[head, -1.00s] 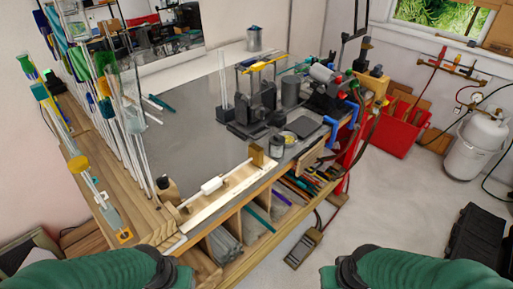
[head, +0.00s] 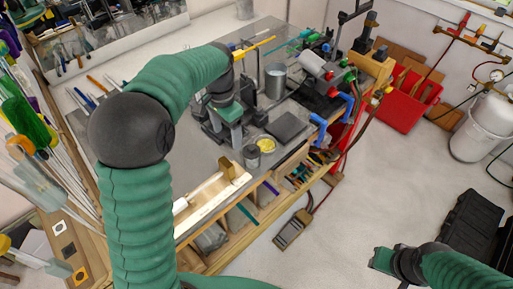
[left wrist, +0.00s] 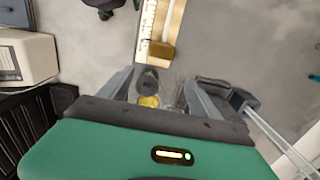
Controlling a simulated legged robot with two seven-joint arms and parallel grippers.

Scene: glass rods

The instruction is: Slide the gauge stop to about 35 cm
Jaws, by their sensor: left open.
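The gauge is a pale wooden strip (head: 208,207) along the bench's front edge. A brown block (head: 234,171) that looks like its stop sits at the far end; a white rod (head: 206,188) lies along the strip. In the left wrist view, the block (left wrist: 160,51) shows on the marked strip (left wrist: 168,22), beyond the fingertips. My left gripper (head: 236,134) is above the bench, behind the block in the head view; its fingers (left wrist: 162,98) are apart and empty. My right gripper (head: 384,262) hangs over the floor at lower right; its jaws are unclear.
A dark jar (head: 252,156) and a yellow dish (head: 264,143) stand near the block. A metal can (head: 275,80) and a torch (head: 318,68) are farther back. Glass rods (head: 50,170) stand at left. Bare bench (head: 190,148) lies behind the strip.

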